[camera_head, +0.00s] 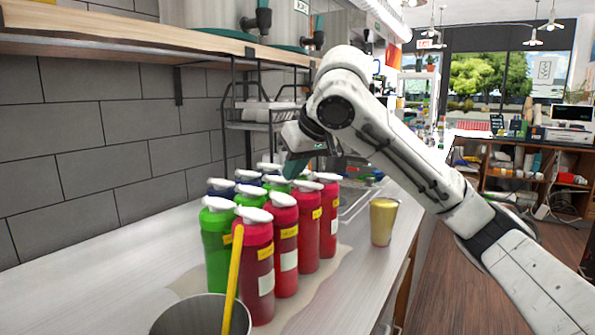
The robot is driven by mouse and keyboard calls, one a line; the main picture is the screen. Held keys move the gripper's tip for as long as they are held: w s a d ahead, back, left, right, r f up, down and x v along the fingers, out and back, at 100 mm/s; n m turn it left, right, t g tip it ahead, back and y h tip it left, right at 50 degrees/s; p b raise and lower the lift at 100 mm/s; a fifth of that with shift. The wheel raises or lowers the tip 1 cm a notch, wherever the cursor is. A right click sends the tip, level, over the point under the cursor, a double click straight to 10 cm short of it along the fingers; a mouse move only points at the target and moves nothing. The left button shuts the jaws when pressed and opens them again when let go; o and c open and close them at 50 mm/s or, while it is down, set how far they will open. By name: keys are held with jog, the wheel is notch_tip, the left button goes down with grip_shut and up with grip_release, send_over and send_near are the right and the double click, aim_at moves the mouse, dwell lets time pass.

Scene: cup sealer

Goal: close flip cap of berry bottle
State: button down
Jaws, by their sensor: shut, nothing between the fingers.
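Several squeeze bottles with white flip caps stand upright in rows on the counter. The right row is red, with a darker red bottle (253,262) at the front and a red bottle (284,245) behind it. Green bottles (217,250) stand to the left, and blue ones (221,187) farther back. The labels are too small to read, so I cannot tell which is the berry bottle, or whether its cap is open. My gripper (291,168), with teal fingers, is shut and empty. It points down just over the rear bottles; whether it touches a cap is unclear.
A metal container (200,316) with a yellow stick (232,280) stands in front of the bottles. A yellowish cup (383,221) stands to their right near the counter edge. A wire rack (262,115) and a wooden shelf (120,40) are behind and above. The counter's left front is clear.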

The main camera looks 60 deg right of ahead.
jog(key=v, duration=1)
jog(key=shift+r+b, duration=0.15)
jog(key=shift+b, duration=0.25)
